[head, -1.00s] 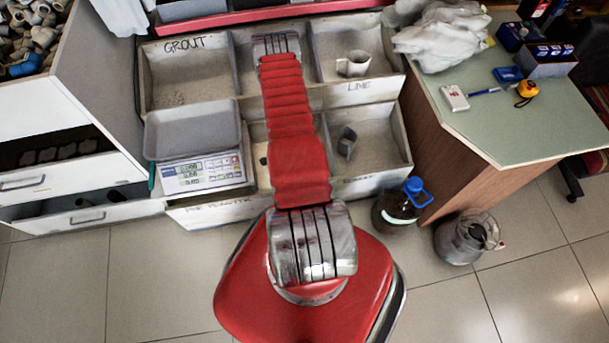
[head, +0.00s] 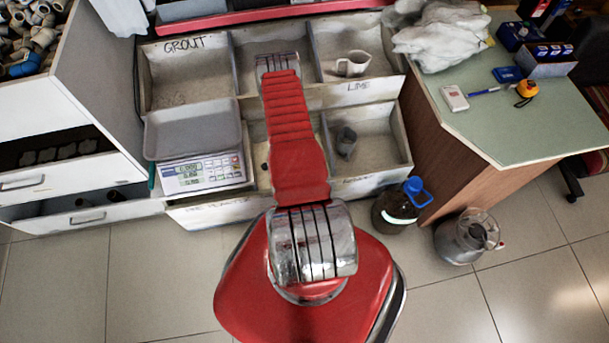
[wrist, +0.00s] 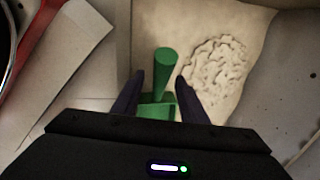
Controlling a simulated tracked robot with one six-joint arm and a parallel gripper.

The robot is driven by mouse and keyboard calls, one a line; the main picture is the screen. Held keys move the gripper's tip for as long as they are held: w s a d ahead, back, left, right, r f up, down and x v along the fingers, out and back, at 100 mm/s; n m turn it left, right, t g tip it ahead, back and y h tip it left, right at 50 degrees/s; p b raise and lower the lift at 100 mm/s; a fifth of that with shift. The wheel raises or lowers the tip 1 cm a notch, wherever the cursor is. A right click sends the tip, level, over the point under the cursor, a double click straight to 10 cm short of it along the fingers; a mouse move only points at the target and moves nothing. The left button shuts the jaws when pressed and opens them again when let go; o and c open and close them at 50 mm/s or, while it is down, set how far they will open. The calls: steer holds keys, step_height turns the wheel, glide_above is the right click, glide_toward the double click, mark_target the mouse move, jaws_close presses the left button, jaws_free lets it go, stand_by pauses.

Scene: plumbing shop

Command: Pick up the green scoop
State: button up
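The green scoop (wrist: 164,76) shows only in the wrist view, over a bin with pale powder. Its round handle points up the picture, and its boxy lower part (wrist: 156,108) lies between my fingers, partly hidden by my gripper body. My gripper (wrist: 158,86) is open, one dark finger on each side of the scoop. The fingertips are wider apart than the handle; I cannot tell whether either finger touches the lower part. In the head view my red arm hides the scoop and the gripper.
Bins marked GROUT (head: 185,47) and LIME (head: 360,87) have low walls around my arm. A white cup-like scoop (head: 353,64) and a grey one (head: 346,141) stand in the right bins. A scale (head: 203,172) is left, a green-topped desk (head: 520,125) right, a blue-capped jug (head: 397,210) below it.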

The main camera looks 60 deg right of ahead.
steer(key=shift+w+d+f, duration=0.1)
steer(key=shift+d+f, duration=0.05)
steer(key=shift+f, duration=0.9)
jaws_close()
